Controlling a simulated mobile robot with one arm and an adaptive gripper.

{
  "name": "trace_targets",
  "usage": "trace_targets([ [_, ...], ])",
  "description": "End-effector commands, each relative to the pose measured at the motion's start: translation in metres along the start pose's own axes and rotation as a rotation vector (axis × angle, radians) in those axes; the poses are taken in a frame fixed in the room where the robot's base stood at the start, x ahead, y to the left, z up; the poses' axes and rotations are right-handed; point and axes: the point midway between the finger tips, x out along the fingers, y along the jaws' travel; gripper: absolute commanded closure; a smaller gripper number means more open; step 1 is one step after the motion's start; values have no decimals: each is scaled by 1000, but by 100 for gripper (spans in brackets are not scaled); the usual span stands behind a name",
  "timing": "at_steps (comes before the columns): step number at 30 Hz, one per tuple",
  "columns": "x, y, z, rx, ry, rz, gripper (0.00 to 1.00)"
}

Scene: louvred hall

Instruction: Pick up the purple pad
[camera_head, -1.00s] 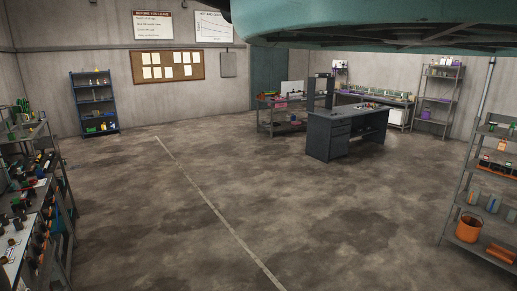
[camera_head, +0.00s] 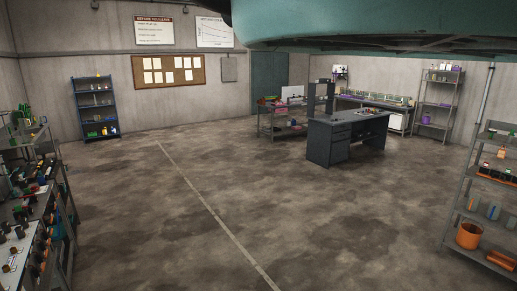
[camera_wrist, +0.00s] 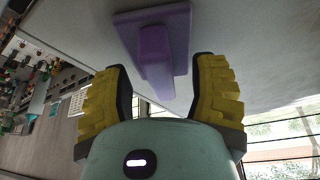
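The purple pad (camera_wrist: 178,52) shows at the top middle of the wrist view, a flat squarish plate with a thick block-like grip (camera_wrist: 156,66) standing out from it towards me. The plate lies against a pale grey surface. My gripper (camera_wrist: 160,62) has two yellow ridged fingers with dark inner faces, spread apart. The grip of the pad reaches in between them, with a visible gap on each side. Neither finger appears to touch it. In the head view my gripper is not seen, and I cannot make out this pad there.
In the head view a grey desk (camera_head: 332,147) stands right of centre. A blue shelf (camera_head: 95,106) is by the back wall. Loaded racks line the left side, and a rack with an orange bucket (camera_head: 468,236) stands at right. The middle floor (camera_head: 240,200) is clear.

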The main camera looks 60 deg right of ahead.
Motion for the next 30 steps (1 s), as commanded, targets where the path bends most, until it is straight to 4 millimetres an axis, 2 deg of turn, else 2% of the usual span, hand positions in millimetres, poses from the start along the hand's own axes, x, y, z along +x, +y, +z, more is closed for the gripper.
trace_targets([
  [2,0,0,0,0,0,0,51],
  [16,0,-1,0,-2,0,-1,100],
  [30,0,-2,0,-3,-1,-1,100],
])
